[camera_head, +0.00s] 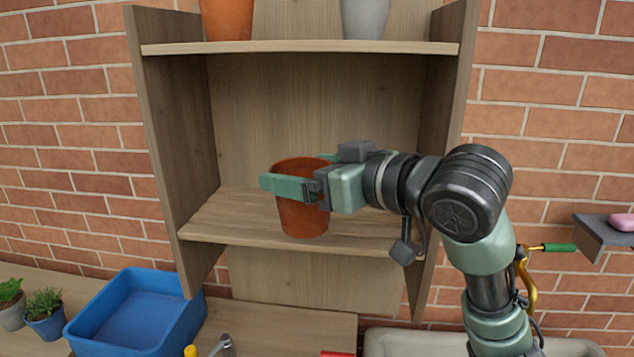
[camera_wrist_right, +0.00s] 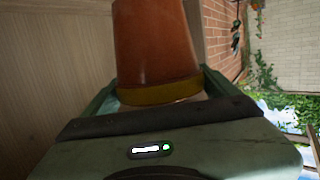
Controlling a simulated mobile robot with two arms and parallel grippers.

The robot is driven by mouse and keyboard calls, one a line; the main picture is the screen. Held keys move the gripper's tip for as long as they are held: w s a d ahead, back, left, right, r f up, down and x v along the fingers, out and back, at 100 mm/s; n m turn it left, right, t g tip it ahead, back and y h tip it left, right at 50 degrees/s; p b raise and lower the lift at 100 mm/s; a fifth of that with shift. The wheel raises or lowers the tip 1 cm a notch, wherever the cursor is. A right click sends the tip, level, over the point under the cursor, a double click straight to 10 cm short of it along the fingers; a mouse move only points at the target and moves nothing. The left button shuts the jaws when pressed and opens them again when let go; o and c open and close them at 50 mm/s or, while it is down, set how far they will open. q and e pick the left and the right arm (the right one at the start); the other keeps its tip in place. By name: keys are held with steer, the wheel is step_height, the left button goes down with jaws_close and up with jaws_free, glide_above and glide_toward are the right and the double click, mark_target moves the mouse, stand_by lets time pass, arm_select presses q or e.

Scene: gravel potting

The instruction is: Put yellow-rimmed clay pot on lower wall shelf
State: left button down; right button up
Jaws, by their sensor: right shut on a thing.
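The orange-brown clay pot (camera_head: 303,219) is upright in my right gripper (camera_head: 291,178), whose fingers lie on either side of its upper part. In the right wrist view a yellow band (camera_wrist_right: 160,93) shows around the pot (camera_wrist_right: 152,42) near the fingers. The pot is in front of the bay over the lower wall shelf (camera_head: 235,226), near the shelf's front edge. I cannot tell whether its base touches the board. My left gripper is not in view.
The upper shelf (camera_head: 300,47) above holds an orange pot (camera_head: 227,18) and a grey pot (camera_head: 365,18). Side panels bound the bay. The lower shelf is bare left of the pot. Below are a blue bin (camera_head: 137,315) and small plants (camera_head: 44,308); a small ledge (camera_head: 600,230) is at right.

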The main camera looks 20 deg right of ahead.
steer(key=w+d+p, duration=0.4)
steer(key=w+d, duration=0.1)
steer(key=w, duration=0.7)
step_height(320, 180, down, 7)
steer(key=p, duration=0.2)
steer(key=shift+w, duration=0.15)
steer(key=o, duration=1.6)
steer(key=shift+f, duration=0.15)
steer(key=b+v, duration=0.2)
steer(key=v, duration=0.5)
steer(key=shift+s+d+r+b, duration=0.15)
steer(key=shift+s+r+b, duration=0.1)
steer(key=shift+b, duration=0.15)
steer(key=shift+f, duration=0.15)
